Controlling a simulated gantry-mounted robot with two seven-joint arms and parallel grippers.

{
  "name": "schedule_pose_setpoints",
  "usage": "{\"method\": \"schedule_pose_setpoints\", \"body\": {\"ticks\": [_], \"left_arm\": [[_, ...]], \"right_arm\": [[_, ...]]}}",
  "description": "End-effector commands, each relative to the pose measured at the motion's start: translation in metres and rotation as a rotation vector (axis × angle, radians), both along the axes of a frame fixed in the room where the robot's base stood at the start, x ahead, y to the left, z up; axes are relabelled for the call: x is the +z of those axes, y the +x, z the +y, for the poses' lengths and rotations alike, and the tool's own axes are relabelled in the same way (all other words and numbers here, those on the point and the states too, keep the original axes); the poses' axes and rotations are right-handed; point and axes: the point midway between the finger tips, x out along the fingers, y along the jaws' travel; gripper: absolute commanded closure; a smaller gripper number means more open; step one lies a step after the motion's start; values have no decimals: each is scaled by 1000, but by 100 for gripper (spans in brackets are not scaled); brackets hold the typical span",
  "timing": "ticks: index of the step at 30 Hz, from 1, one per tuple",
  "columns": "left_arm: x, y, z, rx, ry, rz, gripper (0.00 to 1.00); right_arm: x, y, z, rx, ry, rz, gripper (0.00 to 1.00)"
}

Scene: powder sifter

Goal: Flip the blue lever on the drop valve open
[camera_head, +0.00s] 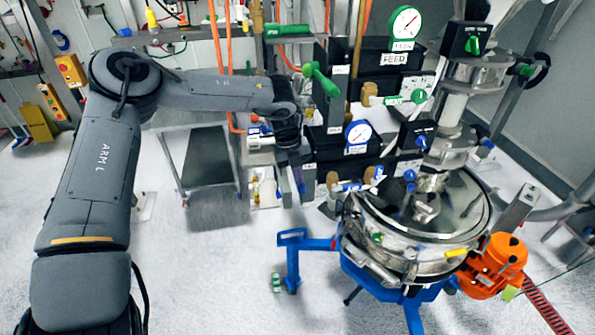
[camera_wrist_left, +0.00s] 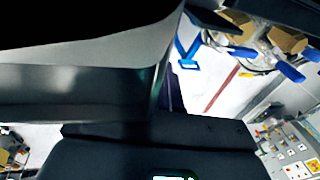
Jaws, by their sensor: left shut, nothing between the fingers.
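Small blue handles show around the sifter's inlet in the head view. One blue knob or lever (camera_head: 421,142) is on a black box (camera_head: 412,133) above the sifter lid. Another blue handle (camera_head: 409,176) is lower, close to the lid. I cannot tell for certain which is the drop valve's lever. My left gripper (camera_head: 300,182) is shut and empty, pointing down to the left of these handles and apart from them. In the left wrist view, blue handles (camera_wrist_left: 288,71) show at the upper right; the gripper's dark body hides much of that view. My right gripper is not in view.
The round steel sifter (camera_head: 385,255) stands on a blue frame (camera_head: 291,262), with an orange motor (camera_head: 497,265) at its right. Gauges, a FEED panel (camera_head: 396,58) and green handles (camera_head: 322,78) are above. A grey cart (camera_head: 212,160) stands behind my left arm. The front-left floor is clear.

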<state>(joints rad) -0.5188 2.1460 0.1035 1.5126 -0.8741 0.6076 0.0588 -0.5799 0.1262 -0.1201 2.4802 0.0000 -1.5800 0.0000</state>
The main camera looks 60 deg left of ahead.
Motion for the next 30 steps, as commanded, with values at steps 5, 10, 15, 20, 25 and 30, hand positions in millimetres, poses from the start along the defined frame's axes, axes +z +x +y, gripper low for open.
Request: {"method": "schedule_pose_setpoints", "body": {"ticks": [5,10,15,20,25,30], "left_arm": [[0,0,0,0,0,0,100],[-10,0,-3,-2,46,-14,100],[-29,-2,-7,-5,195,-63,100],[-41,-3,-8,-2,304,-103,100],[-45,-3,-9,0,354,-120,100],[-44,-3,-9,0,363,-123,100]], "right_arm": [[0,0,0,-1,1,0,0],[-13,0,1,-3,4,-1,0],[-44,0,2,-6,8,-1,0],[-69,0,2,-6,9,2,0],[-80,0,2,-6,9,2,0],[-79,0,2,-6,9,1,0]]}}
